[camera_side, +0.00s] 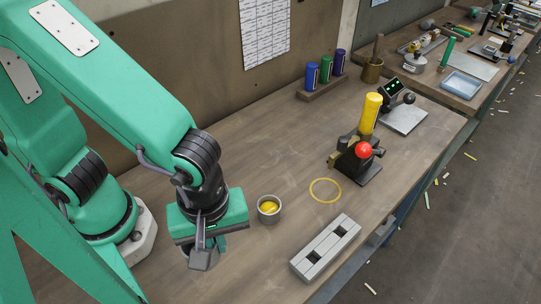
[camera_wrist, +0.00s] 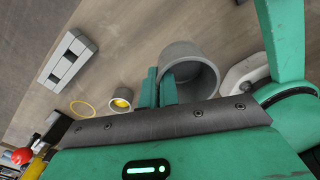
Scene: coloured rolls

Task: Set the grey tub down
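The grey tub (camera_wrist: 193,64) is large and close in the wrist view, its open mouth facing the camera. My gripper (camera_wrist: 160,88) is shut on its wall, one green finger outside and one inside the mouth. In the side view my gripper (camera_side: 205,238) is left of the table's middle, and a grey part below it, likely the tub (camera_side: 203,260), is mostly hidden. I cannot tell whether the tub touches the table. A thin yellow ring (camera_side: 325,190) lies flat on the table to the right, empty inside; it also shows in the wrist view (camera_wrist: 82,109).
A small grey cup (camera_side: 269,217) with yellow contents stands just right of my gripper. A grey block with two square holes (camera_side: 326,248) lies near the front edge. Behind the ring stands a black device with a red ball (camera_side: 363,149) and yellow roll (camera_side: 370,113).

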